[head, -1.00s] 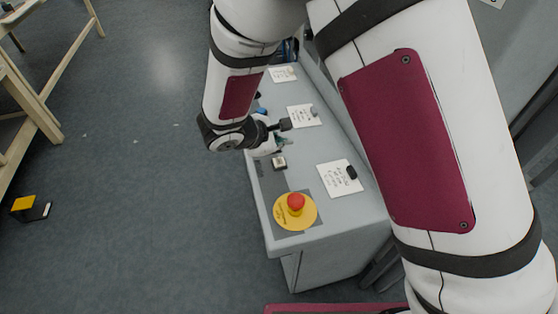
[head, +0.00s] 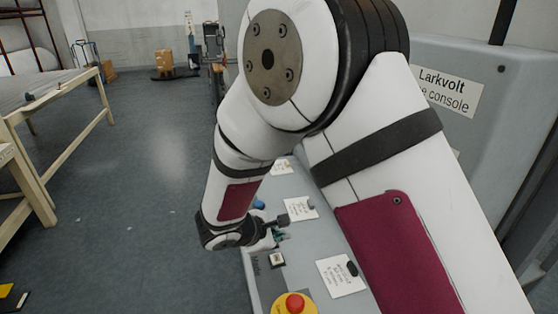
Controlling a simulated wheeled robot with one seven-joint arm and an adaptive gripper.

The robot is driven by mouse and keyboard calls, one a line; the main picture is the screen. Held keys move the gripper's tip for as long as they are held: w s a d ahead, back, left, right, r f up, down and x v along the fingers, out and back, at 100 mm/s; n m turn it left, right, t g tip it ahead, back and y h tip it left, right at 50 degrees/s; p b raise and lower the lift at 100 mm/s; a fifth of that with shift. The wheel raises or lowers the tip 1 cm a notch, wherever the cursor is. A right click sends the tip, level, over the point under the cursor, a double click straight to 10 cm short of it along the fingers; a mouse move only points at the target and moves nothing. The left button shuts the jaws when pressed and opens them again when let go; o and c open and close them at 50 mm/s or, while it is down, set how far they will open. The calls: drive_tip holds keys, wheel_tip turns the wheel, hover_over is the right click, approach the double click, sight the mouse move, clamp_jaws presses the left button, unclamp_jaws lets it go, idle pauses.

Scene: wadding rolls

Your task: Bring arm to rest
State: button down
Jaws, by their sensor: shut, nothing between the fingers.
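My white arm with dark red panels fills the centre and right of the head view. It bends down to a dark wrist joint. My gripper (head: 281,236) is small in the view and partly hidden by the wrist. It is shut and empty, over the grey console top (head: 256,290). It appears between a white card (head: 300,208) and a small square switch (head: 276,260). I cannot tell its exact height above the surface.
A red mushroom button (head: 294,304) on a yellow base sits at the console's near end. Another white card (head: 340,277) lies to its right. A grey cabinet (head: 500,130) stands at right, a wooden table (head: 60,90) at left.

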drive_tip(key=s+d+r+m+g, duration=0.2)
drive_tip(key=s+d+r+m, duration=0.25)
drive_tip(key=d+r, duration=0.35)
drive_tip(key=s+d+r+m+g, duration=0.1)
drive_tip(key=s+d+r+m, duration=0.35)
drive_tip(key=d+r, duration=0.4)
drive_tip(key=s+d+r+m+y, duration=0.1)
drive_tip(key=s+r+m+y, duration=0.2)
drive_tip(key=s, duration=0.5)
drive_tip(key=s+d+r+m+t+y, duration=0.1)
drive_tip(key=s+d+r+m+y, duration=0.1)
drive_tip(key=s+r+m, duration=0.3)
drive_tip(key=s+m, duration=0.2)
drive_tip(key=s, duration=0.1)
drive_tip(key=shift+s+r+y, duration=0.2)
drive_tip(key=shift+r+y, duration=0.15)
drive_tip(key=shift+y, duration=0.05)
